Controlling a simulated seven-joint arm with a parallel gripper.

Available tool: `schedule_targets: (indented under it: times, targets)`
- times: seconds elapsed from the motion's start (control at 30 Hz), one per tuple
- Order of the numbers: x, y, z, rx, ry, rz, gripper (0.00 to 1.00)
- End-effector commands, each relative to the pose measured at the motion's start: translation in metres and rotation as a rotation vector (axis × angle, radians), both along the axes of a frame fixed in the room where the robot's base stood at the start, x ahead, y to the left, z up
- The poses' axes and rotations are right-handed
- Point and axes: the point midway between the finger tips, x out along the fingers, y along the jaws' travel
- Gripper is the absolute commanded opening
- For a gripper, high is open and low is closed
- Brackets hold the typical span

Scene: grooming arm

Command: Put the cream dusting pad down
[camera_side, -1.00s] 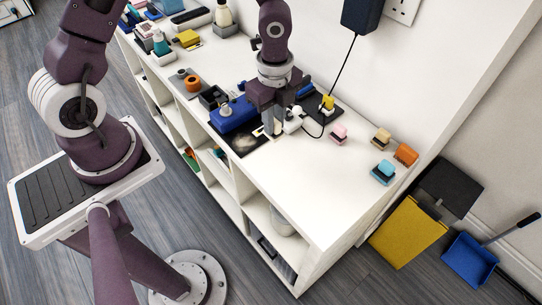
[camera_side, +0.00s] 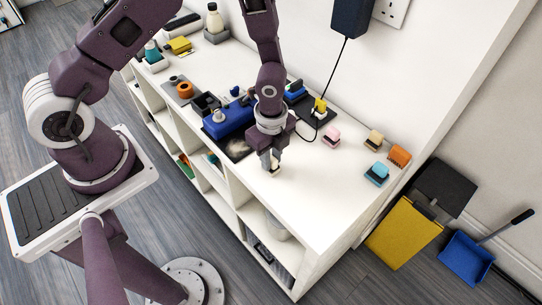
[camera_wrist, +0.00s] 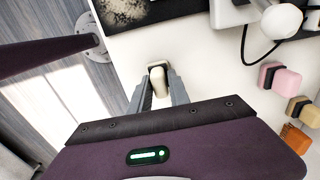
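The cream dusting pad (camera_wrist: 158,80) is between my fingertips in the wrist view, with a finger against each side. My gripper (camera_side: 273,165) points down over the bare white top of the shelf unit, in front of the black mat, and looks shut on the pad. The wrist view also shows my gripper (camera_wrist: 157,88) beside the mat's edge. The side view shows only a little of the pad between the fingers. I cannot tell whether the pad touches the surface.
The black mat (camera_wrist: 180,22) carries pale powder. Pink (camera_side: 331,137), tan (camera_side: 374,140), orange (camera_side: 399,156) and turquoise (camera_side: 377,174) pads stand to the right. A blue box (camera_side: 230,121) is behind left. A black cable runs near the wall. The white top (camera_side: 310,205) in front is clear.

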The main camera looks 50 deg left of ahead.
Motion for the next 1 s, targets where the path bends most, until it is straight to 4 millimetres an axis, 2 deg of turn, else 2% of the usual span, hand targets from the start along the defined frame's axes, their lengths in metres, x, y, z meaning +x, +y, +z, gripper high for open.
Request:
schedule_targets:
  times: [0.33, 0.47, 0.57, 0.8, 0.9, 1.0]
  targets:
    - [-0.001, 0.0, 0.0, 0.0, 0.002, 0.0, 0.39]
    - [0.0, 0.0, 0.008, 0.0, 0.001, 0.001, 0.39]
    - [0.001, 0.0, 0.026, -0.002, -0.002, 0.002, 0.39]
    - [0.001, 0.001, 0.087, -0.001, -0.004, 0.003, 0.39]
    - [0.001, 0.001, 0.107, 0.0, -0.002, 0.002, 0.39]
    - [0.0, 0.0, 0.119, 0.0, -0.001, 0.0, 0.39]
